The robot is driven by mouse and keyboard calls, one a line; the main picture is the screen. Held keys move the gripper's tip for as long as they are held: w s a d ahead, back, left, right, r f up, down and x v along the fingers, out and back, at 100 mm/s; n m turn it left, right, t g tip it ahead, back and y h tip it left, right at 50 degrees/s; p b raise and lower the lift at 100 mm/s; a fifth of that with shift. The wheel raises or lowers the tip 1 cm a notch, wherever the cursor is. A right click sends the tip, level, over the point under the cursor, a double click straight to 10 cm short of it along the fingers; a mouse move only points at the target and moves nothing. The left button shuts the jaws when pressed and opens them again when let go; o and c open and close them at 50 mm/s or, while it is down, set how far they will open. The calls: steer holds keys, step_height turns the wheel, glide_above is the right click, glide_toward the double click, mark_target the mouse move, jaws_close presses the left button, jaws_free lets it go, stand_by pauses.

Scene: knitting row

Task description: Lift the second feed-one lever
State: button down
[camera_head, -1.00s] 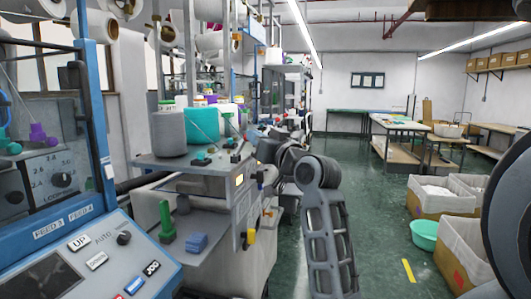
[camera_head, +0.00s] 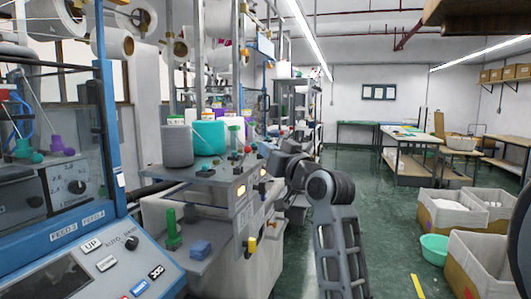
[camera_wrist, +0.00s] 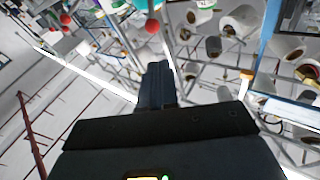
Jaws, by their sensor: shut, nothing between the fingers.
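My gripper (camera_wrist: 157,85) shows in the wrist view as dark fingers, closed together with nothing held. In the head view my arm reaches toward the second machine in the row, and the fingers cannot be made out there. I cannot tell which lever is the second feed-one lever. A red ball (camera_wrist: 152,26) shows beyond the fingertips.
A grey yarn cone (camera_head: 176,145) and a teal one (camera_head: 208,138) stand on the second machine. The near control panel (camera_head: 100,265) fills the lower left. Cartons (camera_head: 450,210) and a green basin (camera_head: 434,247) stand at the right.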

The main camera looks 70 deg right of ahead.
steer(key=s+a+r+p, duration=0.1)
steer(key=s+a, duration=0.3)
steer(key=s, duration=0.2)
steer(key=shift+s+a+r, duration=0.25)
steer(key=shift+s+a, duration=0.1)
steer(key=shift+s, duration=0.05)
steer(key=shift+f, duration=0.1)
